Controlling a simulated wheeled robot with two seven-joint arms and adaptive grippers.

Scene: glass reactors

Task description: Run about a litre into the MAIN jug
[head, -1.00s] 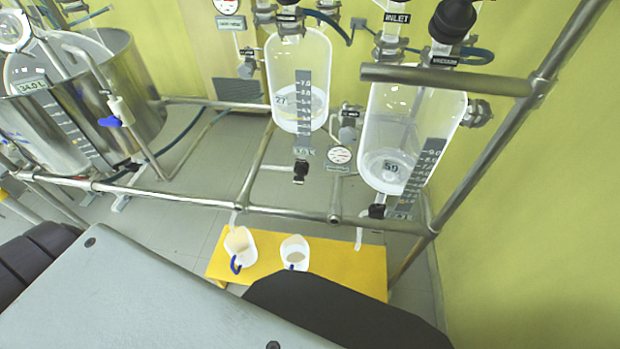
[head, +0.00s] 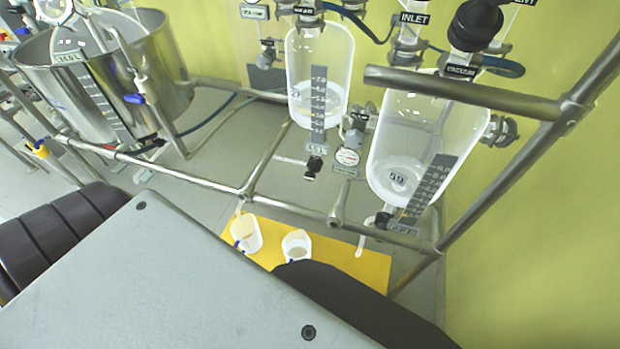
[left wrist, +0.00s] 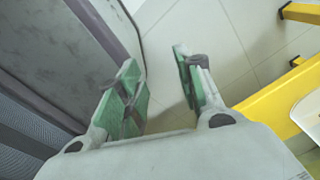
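Two white jugs stand on a yellow bench (head: 370,268) under the glass vessels: a left jug (head: 246,235) with a blue handle and a right jug (head: 296,246). I cannot read which one is MAIN. The left glass vessel (head: 318,65) holds some liquid low down and has a black outlet valve (head: 314,168). The right glass vessel (head: 415,135) has a little at its bottom and an outlet valve (head: 383,218). In the left wrist view my left gripper (left wrist: 158,80) is open and empty, green pads apart, beside the yellow bench. My right gripper is not visible.
A steel pipe frame (head: 285,205) crosses in front of the vessels and above the bench. Grey floor tiles are bare left of the bench.

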